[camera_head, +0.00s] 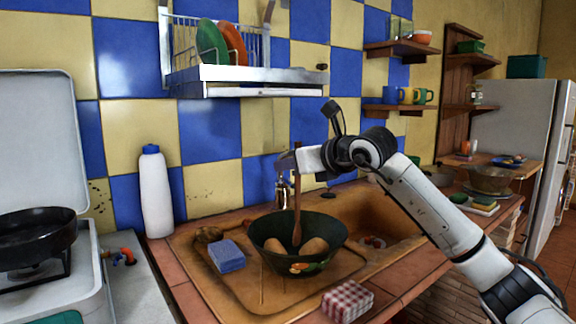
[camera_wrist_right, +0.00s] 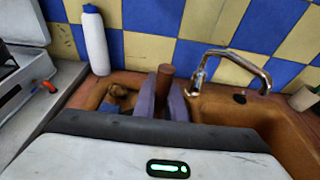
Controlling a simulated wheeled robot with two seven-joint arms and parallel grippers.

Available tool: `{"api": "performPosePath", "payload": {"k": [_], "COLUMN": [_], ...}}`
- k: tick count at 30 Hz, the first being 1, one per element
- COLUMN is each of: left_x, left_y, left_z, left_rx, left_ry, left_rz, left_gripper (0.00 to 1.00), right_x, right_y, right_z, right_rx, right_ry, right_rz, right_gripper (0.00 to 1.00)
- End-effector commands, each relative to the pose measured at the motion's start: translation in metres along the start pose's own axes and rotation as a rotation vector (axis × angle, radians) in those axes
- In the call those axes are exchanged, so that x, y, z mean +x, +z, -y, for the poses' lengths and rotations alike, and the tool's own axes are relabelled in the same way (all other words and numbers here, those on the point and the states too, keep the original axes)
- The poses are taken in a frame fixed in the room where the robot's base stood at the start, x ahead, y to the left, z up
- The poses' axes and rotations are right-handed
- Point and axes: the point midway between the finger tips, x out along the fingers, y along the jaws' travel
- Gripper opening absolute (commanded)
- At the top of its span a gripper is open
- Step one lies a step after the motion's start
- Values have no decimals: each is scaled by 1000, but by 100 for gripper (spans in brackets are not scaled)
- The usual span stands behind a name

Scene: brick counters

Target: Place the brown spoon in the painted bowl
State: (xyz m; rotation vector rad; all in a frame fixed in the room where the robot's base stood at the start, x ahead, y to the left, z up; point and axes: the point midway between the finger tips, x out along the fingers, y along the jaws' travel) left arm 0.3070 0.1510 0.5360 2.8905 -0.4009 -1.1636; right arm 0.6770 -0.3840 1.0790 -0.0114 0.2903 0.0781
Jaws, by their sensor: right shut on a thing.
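The brown spoon (camera_head: 297,205) is held upright with its lower end down inside the outline of the painted bowl (camera_head: 300,273). I cannot tell whether it touches the bowl or its contents. The bowl is dark green with a painted flower and holds two brown, rounded things (camera_head: 281,247). My right gripper (camera_head: 296,160) is above the bowl, shut on the upper part of the spoon's handle. In the right wrist view the handle (camera_wrist_right: 165,72) stands between the two fingers (camera_wrist_right: 162,98); the bowl is hidden there. My left gripper is out of view.
A blue sponge (camera_head: 227,256) lies left of the bowl, and a checkered block (camera_head: 347,300) sits in front. The sink basin (camera_head: 385,235) is to the right, with a faucet (camera_wrist_right: 235,58) behind. A white bottle (camera_head: 155,192) stands at the left. A dish rack (camera_head: 215,78) hangs above.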

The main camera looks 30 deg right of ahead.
Motion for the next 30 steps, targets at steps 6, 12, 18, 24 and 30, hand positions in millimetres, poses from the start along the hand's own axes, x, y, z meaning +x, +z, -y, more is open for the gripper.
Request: {"api": "performPosePath", "payload": {"k": [6,12,18,24,30], "left_x": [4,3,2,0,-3], "left_y": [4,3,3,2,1], "left_z": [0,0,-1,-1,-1], "left_rx": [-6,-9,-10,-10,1], "left_ry": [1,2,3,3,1], "left_rz": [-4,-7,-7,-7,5], "left_gripper": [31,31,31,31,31], "right_x": [2,3,3,2,-9], "right_y": [-8,-9,-9,-7,4], "right_z": [0,0,0,0,1], "right_rx": [0,0,0,0,-1], "right_ry": [0,0,0,0,-2], "right_rz": [0,0,0,0,1], "right_gripper": [0,16,29,29,29]}}
